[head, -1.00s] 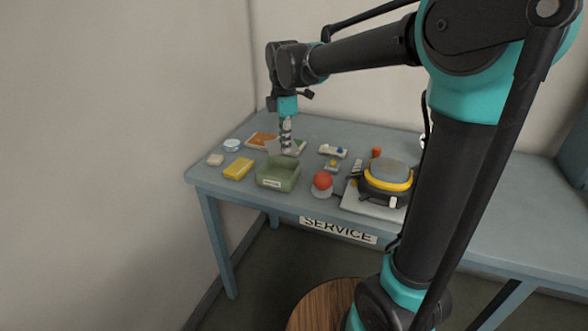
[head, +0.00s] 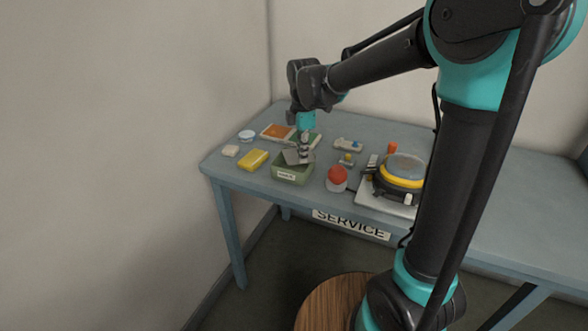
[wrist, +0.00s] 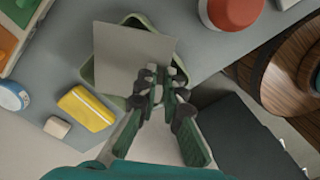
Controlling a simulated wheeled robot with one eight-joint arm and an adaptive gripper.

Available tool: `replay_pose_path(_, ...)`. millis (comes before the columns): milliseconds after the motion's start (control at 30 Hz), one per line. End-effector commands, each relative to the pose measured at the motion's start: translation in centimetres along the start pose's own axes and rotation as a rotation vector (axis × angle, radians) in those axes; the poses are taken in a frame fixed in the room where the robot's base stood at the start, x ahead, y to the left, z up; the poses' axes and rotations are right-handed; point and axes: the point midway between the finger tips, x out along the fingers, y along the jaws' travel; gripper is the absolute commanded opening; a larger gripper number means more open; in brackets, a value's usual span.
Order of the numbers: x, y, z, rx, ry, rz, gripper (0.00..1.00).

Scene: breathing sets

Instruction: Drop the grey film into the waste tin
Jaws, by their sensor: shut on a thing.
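The grey film is a thin flat square sheet; it shows in the wrist view (wrist: 128,58) and in the head view (head: 291,157). My gripper (wrist: 158,72) is shut on the film's edge; in the head view it (head: 304,158) points down above the bin. The waste tin is a green open box with a white label (head: 292,174), near the front edge of the bench. In the wrist view the film covers much of the tin's opening, and the tin's rim (wrist: 87,75) shows around it. The film appears above the tin; the exact gap is hard to tell.
A yellow block (head: 253,160) and a small pale block (head: 230,151) lie left of the tin. A red-topped round object (head: 337,175) stands close on its right. A round yellow-banded device (head: 400,178) sits further right. Orange and green plates lie behind.

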Motion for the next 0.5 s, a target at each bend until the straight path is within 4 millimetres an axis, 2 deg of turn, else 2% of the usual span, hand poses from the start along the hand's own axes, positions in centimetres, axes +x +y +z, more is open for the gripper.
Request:
replay_pose_path(67, -0.01, 0.00, 0.00, 0.000, 0.000, 0.000, 0.00)
replay_pose_path(100, -0.01, 0.00, 0.00, 0.000, 0.000, 0.000, 0.13)
replay_pose_path(267, -0.02, 0.00, 0.00, 0.000, 0.000, 0.000, 0.32)
replay_pose_path(500, -0.02, 0.00, 0.00, 0.000, 0.000, 0.000, 0.32)
